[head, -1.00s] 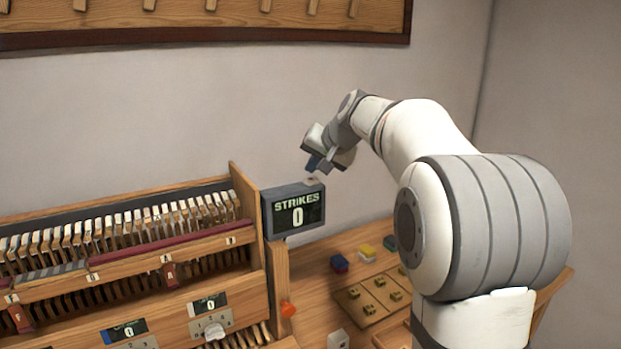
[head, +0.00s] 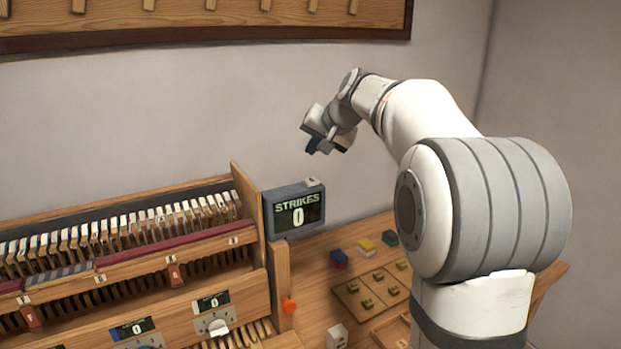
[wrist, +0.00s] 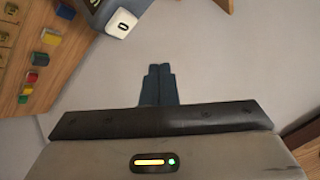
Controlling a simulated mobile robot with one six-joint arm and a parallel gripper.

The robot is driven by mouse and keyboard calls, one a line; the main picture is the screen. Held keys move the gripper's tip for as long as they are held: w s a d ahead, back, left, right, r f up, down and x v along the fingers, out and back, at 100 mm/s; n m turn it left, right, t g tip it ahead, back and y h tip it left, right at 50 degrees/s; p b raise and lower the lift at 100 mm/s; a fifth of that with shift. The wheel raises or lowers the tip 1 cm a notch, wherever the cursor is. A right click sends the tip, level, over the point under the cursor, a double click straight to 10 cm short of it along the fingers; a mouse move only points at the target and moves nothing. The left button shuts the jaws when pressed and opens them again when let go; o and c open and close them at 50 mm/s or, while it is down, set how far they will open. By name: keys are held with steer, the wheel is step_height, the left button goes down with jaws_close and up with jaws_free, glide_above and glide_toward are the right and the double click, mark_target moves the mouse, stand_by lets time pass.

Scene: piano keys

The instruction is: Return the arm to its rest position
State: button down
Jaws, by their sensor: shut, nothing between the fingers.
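My gripper (head: 316,147) is raised in the air in the head view, above and slightly right of the strikes display (head: 296,211). Its dark blue fingers point down and look small there. In the wrist view the gripper's fingers (wrist: 159,84) lie side by side, shut with nothing between them. Behind them is only the plain pale wall. My arm is bent over at the right of the head view, clear of the bench and the keys.
A piano-key rack (head: 120,243) fills the lower left. The wooden bench (head: 310,283) carries coloured blocks (head: 366,244) and a board with brass pieces (head: 352,296). A framed wooden board (head: 200,22) hangs above. Air around the gripper is free.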

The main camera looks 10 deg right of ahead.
stand_by(0.3)
steer(key=s+f+n+g+h, duration=0.1)
steer(key=s+f, duration=0.5)
steer(key=s, duration=0.6)
steer(key=s+f+n+g+h, duration=0.1)
steer(key=s+f+g, duration=0.1)
steer(key=s+f, duration=0.5)
steer(key=s+f+n+g+h, duration=0.1)
steer(key=s+f, duration=0.5)
steer(key=s, duration=1.2)
steer(key=shift+s+a+f+n+g+h, duration=0.3)
steer(key=shift+f+n+g+h, duration=0.1)
steer(key=shift+n+g, duration=0.15)
